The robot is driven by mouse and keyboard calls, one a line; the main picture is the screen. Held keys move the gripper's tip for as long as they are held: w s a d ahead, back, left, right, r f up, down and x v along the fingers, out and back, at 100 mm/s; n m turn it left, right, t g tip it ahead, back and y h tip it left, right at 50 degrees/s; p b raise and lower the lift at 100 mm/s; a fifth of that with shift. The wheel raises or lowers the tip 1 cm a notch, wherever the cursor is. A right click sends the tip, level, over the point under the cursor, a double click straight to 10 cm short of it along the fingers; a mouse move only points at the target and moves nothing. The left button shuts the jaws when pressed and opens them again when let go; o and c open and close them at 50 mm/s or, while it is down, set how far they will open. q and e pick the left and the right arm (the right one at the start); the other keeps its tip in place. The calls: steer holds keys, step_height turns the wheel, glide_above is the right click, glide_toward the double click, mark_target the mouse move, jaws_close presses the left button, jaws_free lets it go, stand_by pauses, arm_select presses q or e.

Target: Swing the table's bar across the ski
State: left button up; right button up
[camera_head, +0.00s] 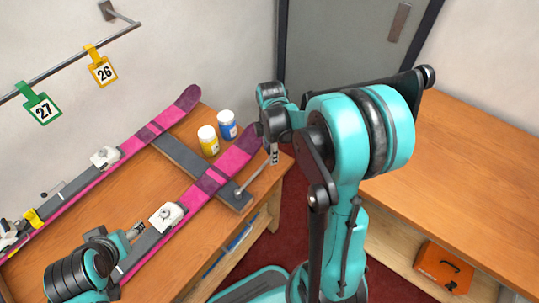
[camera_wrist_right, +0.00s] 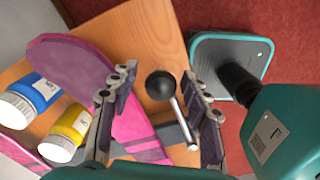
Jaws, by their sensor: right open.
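A pink ski (camera_head: 236,158) with a white binding (camera_head: 166,216) lies on the bench, over a dark grey support (camera_head: 234,199). The table's bar (camera_head: 254,176) is a thin metal rod rising from the support's near end. It points beside the ski tip, not across the ski. Its black ball knob (camera_wrist_right: 160,85) shows in the right wrist view. My right gripper (camera_head: 273,154) is open at the bar's free end; its fingers stand on both sides of the knob, without clear contact. My left gripper (camera_head: 136,231) is beside the binding; its jaws are too small to read.
A second pink ski (camera_head: 186,102) lies parallel behind. A yellow jar (camera_head: 208,140) and a blue jar (camera_head: 227,125) stand between the ski tips. Tags hang on a wall rail (camera_head: 75,64). A wooden counter (camera_head: 475,165) and an orange box (camera_head: 444,268) are at right.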

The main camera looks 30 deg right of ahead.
steer(key=shift+f, duration=0.65)
jaws_close()
steer(key=shift+w+a+n, duration=0.3)
steer(key=shift+w+n, duration=0.05)
steer(key=shift+w, duration=0.15)
steer(key=shift+w+a+n, duration=0.25)
steer(key=shift+w+n, duration=0.1)
steer(key=shift+w, duration=0.15)
jaws_free()
step_height(320, 180, up, 12)
